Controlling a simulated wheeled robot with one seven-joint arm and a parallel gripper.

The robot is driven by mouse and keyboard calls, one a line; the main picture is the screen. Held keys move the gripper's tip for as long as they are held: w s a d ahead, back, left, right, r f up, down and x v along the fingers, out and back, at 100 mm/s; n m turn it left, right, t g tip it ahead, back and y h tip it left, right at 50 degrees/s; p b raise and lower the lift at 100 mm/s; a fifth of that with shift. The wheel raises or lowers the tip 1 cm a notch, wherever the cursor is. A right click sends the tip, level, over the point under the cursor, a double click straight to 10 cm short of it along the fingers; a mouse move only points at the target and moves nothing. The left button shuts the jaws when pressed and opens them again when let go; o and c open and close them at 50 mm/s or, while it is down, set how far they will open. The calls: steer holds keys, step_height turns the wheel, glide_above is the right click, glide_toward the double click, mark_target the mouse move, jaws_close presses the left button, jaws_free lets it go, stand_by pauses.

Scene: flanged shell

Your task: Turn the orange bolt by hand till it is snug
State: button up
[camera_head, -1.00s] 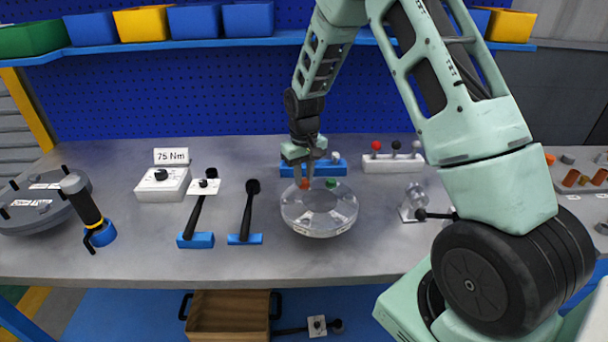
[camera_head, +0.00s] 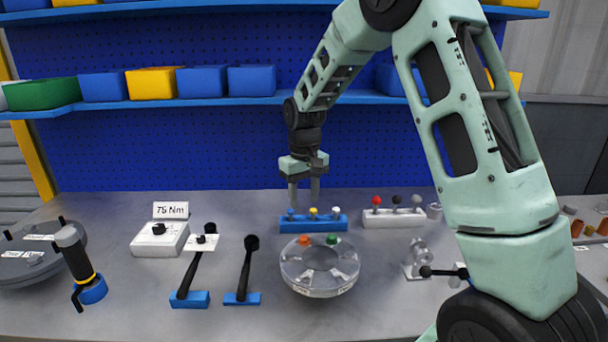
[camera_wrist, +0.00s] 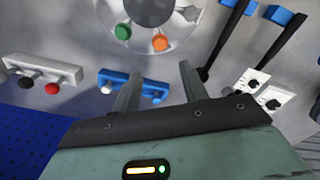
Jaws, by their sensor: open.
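The orange bolt (camera_head: 304,240) sits in the far-left part of the rim of the clear round flanged shell (camera_head: 318,284). A green bolt (camera_head: 332,239) sits beside it on the same rim. In the wrist view the orange bolt (camera_wrist: 160,42) and the green bolt (camera_wrist: 123,32) show on the shell's flange (camera_wrist: 140,52), beyond the fingertips. My gripper (camera_head: 304,200) is open and empty, fingers pointing down. The gripper's two fingers (camera_wrist: 157,80) stand apart in the wrist view.
A blue rack (camera_head: 313,224) with coloured knobs stands behind the shell. A white rack (camera_head: 394,218) is to its right. Two black-handled tools in blue bases (camera_head: 242,298) and a 75 Nm box (camera_head: 160,240) stand left. A metal fixture (camera_head: 418,258) is to the right.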

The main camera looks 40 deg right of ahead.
step_height(320, 180, up, 7)
stand_by(0.3)
steer(key=shift+f, duration=0.1)
steer(key=s+a+f+n, duration=0.1)
steer(key=s+a+n, duration=0.1)
steer(key=s+a, duration=0.6)
steer(key=s+a+n, duration=0.3)
steer(key=s+a, duration=0.2)
steer(key=a, duration=0.8)
steer(key=s+a+f+n, duration=0.2)
steer(key=s, duration=0.7)
steer(key=s+a+f+n, duration=0.1)
steer(key=s+a, duration=0.2)
steer(key=s, duration=0.6)
steer(key=shift+a+f+n+y, duration=0.3)
steer(key=shift+a+f+n, duration=0.05)
steer(key=shift+f+n, duration=0.05)
steer(key=shift+d, duration=0.1)
